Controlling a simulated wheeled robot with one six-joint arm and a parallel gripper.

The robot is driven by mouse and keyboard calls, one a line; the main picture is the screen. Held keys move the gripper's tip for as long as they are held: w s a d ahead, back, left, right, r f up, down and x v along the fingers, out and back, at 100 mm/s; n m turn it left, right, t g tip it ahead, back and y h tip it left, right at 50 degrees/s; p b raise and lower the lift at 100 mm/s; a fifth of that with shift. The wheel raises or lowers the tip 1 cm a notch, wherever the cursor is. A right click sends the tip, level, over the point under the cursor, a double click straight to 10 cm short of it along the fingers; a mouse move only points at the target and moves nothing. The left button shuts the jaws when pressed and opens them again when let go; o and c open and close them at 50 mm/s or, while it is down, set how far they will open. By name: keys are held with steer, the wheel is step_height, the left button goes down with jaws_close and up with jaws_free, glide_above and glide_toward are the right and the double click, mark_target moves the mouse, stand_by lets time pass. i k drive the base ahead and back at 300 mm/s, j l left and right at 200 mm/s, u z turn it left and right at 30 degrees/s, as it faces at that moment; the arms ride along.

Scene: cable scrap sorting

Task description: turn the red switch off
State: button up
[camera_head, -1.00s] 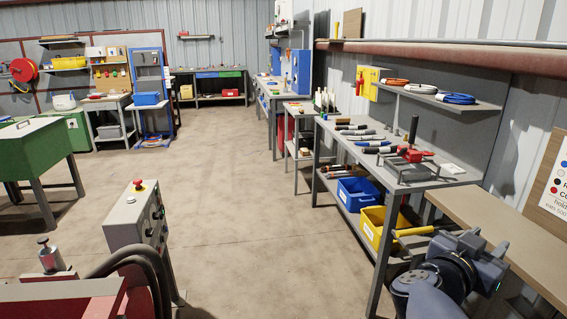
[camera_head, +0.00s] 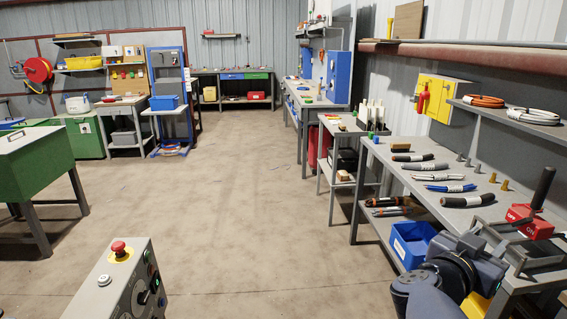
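A yellow box (camera_head: 446,104) is mounted on the back-right wall above the workbench. A red lever handle (camera_head: 422,99) stands upright on its left side. No label can be read on it. My gripper (camera_head: 480,258) is at the bottom right, in front of the bench edge, well apart from the yellow box. Its fingers cannot be made out clearly, so whether it is open does not show. A red mushroom button (camera_head: 118,248) on a yellow ring sits on top of a grey control box at the lower left.
The workbench (camera_head: 385,158) at the right holds cable pieces and a red-based tool (camera_head: 530,221). A shelf with cable coils (camera_head: 484,100) is above it. A green bin (camera_head: 40,165) stands left. The floor (camera_head: 235,200) in the middle is clear.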

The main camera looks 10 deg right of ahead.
mark_target(425, 94)
steer(key=i+j, duration=0.1)
steer(key=i, duration=1.55)
steer(key=i+z, duration=0.2)
steer(key=i, duration=0.35)
steer(key=i+z, duration=0.25)
steer(key=i, duration=0.3)
steer(key=i+j+z, duration=0.2)
steer(key=i, duration=0.35)
steer(key=i+l+z, duration=0.1)
steer(key=i, duration=0.25)
steer(key=i+l+z, duration=0.1)
steer(key=i+l, duration=0.15)
steer(key=i, duration=0.15)
steer(key=i+l+z, duration=0.1)
steer(key=i, duration=0.3)
